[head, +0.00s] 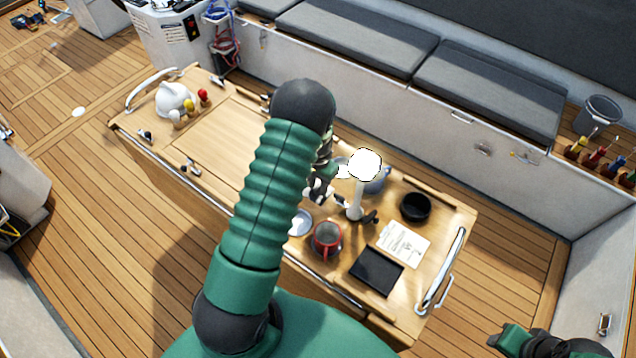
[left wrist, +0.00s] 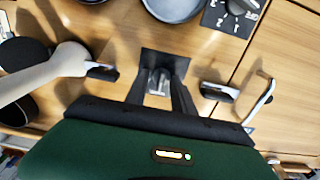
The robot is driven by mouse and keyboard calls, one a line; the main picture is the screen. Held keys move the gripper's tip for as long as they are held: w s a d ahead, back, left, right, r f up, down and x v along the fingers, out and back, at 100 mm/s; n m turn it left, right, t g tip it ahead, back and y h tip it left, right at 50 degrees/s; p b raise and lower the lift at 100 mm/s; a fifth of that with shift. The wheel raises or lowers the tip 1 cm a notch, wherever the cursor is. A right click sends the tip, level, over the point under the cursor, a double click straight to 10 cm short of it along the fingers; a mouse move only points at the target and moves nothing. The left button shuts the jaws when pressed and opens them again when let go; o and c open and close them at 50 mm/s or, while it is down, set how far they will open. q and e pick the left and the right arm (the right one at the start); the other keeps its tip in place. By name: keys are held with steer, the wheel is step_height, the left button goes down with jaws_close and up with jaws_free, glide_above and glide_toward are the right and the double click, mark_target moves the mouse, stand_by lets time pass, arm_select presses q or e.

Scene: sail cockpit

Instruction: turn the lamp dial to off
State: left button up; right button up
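A lamp with a glowing white round head (head: 364,165) stands on a pale stem (head: 355,206) on the wooden table. A dark knob with white markings on a black plate (left wrist: 236,12) is at the top right of the left wrist view; I cannot tell which setting it points to. My left gripper (head: 320,186) is over the table left of the lamp, partly hidden by my green arm. In the left wrist view its fingers (left wrist: 159,88) are apart, with a black square plate and a small grey part between and beyond them. My right gripper (head: 497,342) is low at right, its fingers unclear.
A red mug (head: 327,240), a black bowl (head: 416,206), a paper sheet (head: 404,244) and a dark tablet (head: 377,271) crowd the table's right end. A white kettle-like thing (head: 172,98) stands at the far left end. The table's left-middle is bare.

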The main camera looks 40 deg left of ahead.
arm_select(q)
steer(key=shift+w, duration=0.15)
steer(key=c, duration=0.5)
steer(key=shift+f, duration=0.1)
jaws_close()
steer(key=shift+a, duration=0.3)
